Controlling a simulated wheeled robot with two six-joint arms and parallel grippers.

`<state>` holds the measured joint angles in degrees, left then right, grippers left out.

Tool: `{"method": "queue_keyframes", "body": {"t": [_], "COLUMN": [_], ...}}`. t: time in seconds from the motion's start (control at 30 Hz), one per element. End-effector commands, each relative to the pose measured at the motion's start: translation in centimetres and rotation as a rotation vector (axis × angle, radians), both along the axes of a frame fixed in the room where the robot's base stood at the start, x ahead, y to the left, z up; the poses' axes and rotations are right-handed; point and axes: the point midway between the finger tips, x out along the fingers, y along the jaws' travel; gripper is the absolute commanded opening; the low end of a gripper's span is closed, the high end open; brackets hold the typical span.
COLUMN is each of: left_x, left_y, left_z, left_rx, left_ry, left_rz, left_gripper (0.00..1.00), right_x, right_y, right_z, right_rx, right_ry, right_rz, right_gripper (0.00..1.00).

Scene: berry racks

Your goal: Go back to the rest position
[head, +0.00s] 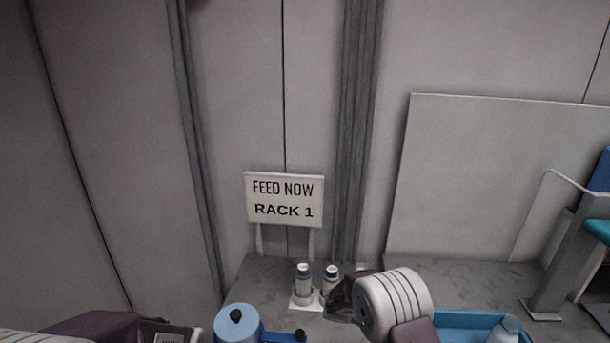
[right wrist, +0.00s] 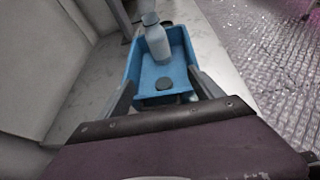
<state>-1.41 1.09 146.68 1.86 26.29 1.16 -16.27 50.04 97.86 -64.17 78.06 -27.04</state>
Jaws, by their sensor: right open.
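My right gripper (right wrist: 161,80) is open in the right wrist view, its two fingers apart with nothing between them touching both. It points toward a blue tray (right wrist: 133,72). A white bottle with a grey cap (right wrist: 157,40) stands in that tray, and a dark round piece (right wrist: 165,84) shows near its close end. In the head view my right arm comes in at the lower middle, left of the blue tray (head: 455,318), and its fingers cannot be made out. My left arm enters at the lower left; its fingers are not clear.
A sign reading FEED NOW RACK 1 (head: 284,199) stands at the back wall. Two bottles (head: 303,281) (head: 329,281) stand on a white holder before it. A blue round container with a black knob (head: 238,325) is at the front. A grey frame (head: 560,265) stands right.

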Motion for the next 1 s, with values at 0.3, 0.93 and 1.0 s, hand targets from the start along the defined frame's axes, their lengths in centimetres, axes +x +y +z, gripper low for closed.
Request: {"method": "queue_keyframes", "body": {"t": [0.3,0.93,1.0], "left_x": [0.0,0.0,0.0], "left_y": [0.0,0.0,0.0], "left_z": [0.0,0.0,0.0], "left_rx": [0.0,0.0,0.0], "left_ry": [0.0,0.0,0.0], "left_rz": [0.0,0.0,0.0], "left_gripper": [0.0,0.0,0.0], "right_x": [-4.0,-16.9,-16.1], "right_y": [-2.6,11.8,11.9], "right_z": [4.7,-1.9,-1.8], "right_rx": [0.114,0.999,1.014], "right_ry": [-0.105,-0.908,-0.951], "right_rz": [-0.161,-1.277,-1.298], "right_gripper": [0.76,0.76,0.76]}}
